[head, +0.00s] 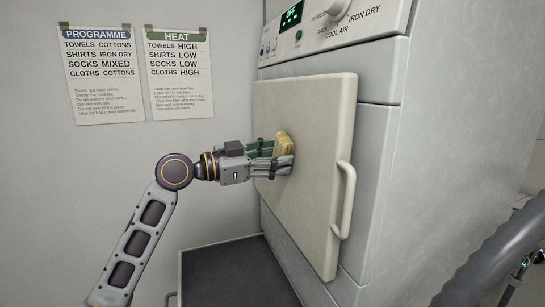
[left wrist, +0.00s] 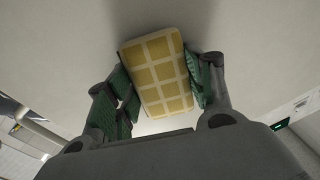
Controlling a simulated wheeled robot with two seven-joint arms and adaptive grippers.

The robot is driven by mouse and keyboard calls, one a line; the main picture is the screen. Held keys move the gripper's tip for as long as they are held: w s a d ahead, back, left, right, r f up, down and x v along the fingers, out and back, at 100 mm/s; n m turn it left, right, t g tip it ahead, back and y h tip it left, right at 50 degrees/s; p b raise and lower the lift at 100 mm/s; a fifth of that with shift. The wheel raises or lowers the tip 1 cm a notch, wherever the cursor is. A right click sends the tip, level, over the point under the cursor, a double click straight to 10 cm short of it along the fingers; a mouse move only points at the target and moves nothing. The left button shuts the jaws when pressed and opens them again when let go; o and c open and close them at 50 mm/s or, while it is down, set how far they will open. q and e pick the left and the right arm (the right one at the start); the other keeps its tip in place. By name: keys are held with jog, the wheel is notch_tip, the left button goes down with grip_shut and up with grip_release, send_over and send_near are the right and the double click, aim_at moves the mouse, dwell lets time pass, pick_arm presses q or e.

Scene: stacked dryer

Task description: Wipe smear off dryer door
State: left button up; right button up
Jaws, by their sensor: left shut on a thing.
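My left gripper (head: 275,157) is shut on a yellow checked sponge (head: 284,143), with a finger on either side of it. The sponge also shows between the green-padded fingers in the left wrist view (left wrist: 160,72). The cream dryer door (head: 318,130) is closed or nearly so, with a pale handle (head: 346,200) at its right edge. The sponge is at the left part of the door's face, close to it; I cannot tell for sure whether it touches. No smear shows on the visible door surface. My right gripper is not in view.
The dryer's control panel (head: 330,30) with a knob and green display is above the door. A dark open-topped drawer or tray (head: 235,275) is low at the front. Two paper charts, PROGRAMME (head: 100,75) and HEAT (head: 178,75), hang on the left wall.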

aim_at(300, 164)
pick_arm(q)
jog(key=shift+s+d, duration=0.15)
jog(key=shift+s, duration=0.15)
jog(key=shift+s, duration=0.1)
jog(key=shift+s+d, duration=0.25)
jog(key=shift+s, duration=0.5)
jog(key=shift+s+d, duration=0.2)
jog(key=shift+s, duration=0.5)
jog(key=shift+s+d, duration=0.3)
jog(key=shift+s, duration=0.45)
jog(key=shift+s+d, duration=0.25)
jog(key=shift+s, duration=0.45)
jog(key=shift+a, duration=0.1)
jog(key=shift+w+a, duration=0.25)
jog(key=shift+w, duration=0.5)
jog(key=shift+w+a, duration=0.2)
jog(key=shift+w, duration=0.55)
